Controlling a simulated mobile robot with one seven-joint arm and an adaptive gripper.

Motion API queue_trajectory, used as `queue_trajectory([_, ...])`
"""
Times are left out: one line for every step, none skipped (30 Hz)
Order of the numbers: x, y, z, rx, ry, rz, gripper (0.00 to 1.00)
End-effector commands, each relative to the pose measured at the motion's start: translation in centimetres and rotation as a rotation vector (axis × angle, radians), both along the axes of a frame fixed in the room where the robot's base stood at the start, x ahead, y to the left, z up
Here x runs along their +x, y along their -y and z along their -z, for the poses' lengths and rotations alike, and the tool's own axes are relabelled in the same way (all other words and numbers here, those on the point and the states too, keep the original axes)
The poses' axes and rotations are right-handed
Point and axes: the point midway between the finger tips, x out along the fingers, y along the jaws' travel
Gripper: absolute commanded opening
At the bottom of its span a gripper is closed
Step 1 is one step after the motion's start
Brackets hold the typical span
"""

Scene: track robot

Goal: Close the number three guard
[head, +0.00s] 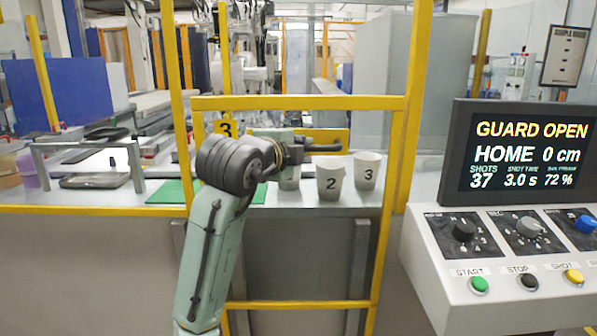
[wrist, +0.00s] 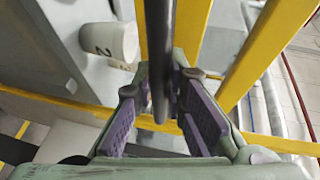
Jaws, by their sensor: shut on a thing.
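The number three guard (head: 300,103) is a yellow-framed gate in the middle of the head view, with a yellow plate marked 3 (head: 226,129) at its upper left. The screen (head: 525,152) on the right reads GUARD OPEN. A dark bar handle (wrist: 158,50) runs between the purple-padded fingers of my gripper (wrist: 160,88) in the wrist view, and my gripper is shut on it. In the head view my gripper (head: 300,147) is at the guard's upper middle, and my arm hides part of the frame's left side.
White cups marked 2 (head: 330,186) and 3 (head: 367,174) stand on the bench behind the guard, with another cup partly hidden by my arm. A green mat (head: 172,192) lies to their left. A control panel (head: 500,285) with knobs and buttons stands at the right front.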

Motion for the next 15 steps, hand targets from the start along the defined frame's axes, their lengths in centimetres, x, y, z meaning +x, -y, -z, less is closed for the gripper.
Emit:
queue_trajectory([0.0,0.0,-3.0,0.002,0.007,-0.001,0.0])
queue_trajectory([-0.1,0.0,-4.0,0.002,0.007,-0.001,0.0])
queue_trajectory([-0.1,0.0,-5.4,0.003,0.01,-0.001,0.0])
queue_trajectory([-0.1,0.0,-6.4,0.002,0.009,-0.002,0.0])
queue_trajectory([-0.1,0.0,-7.5,0.002,0.009,-0.001,0.0])
queue_trajectory([-0.1,0.1,-8.8,0.002,0.008,-0.001,0.0])
queue_trajectory([-0.1,0.1,-9.8,0.002,0.008,-0.001,0.0])
queue_trajectory([-0.1,0.1,-10.8,0.002,0.008,-0.001,0.0])
queue_trajectory([-0.1,0.0,-12.2,0.001,0.009,-0.001,0.0])
queue_trajectory([-0.1,0.0,-13.2,0.0,0.009,-0.002,0.0])
queue_trajectory([-0.1,0.0,-14.2,0.0,0.009,-0.001,0.0])
queue_trajectory([-0.1,0.1,-15.6,0.0,0.008,0.0,0.0])
queue_trajectory([-0.1,0.1,-16.6,0.0,0.007,0.0,0.0])
queue_trajectory([-0.2,0.1,-17.6,0.0,0.007,0.0,0.0])
queue_trajectory([-0.2,0.1,-18.9,0.001,0.007,-0.001,0.0])
